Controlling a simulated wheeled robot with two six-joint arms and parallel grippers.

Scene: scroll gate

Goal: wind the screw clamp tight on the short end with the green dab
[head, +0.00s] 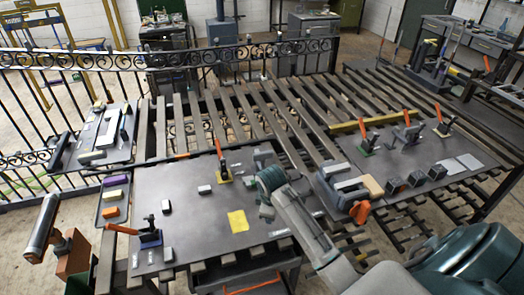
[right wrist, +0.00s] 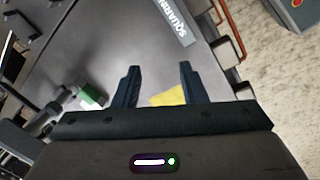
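A small green-marked block (right wrist: 92,98) shows at the left in the right wrist view. It is beside a dark, clamp-like piece (right wrist: 58,112) whose details are blurred. My right gripper (right wrist: 158,84) is open in the right wrist view, with nothing between its fingers. The green-marked block lies outside them, to the left. In the head view my right arm reaches over the middle of the bench, and its fingertips are not clear. I cannot make out the green mark in the head view.
A grey clamp with an orange handle (head: 350,190) stands at the right. A labelled bar (right wrist: 172,15) shows in the wrist view.

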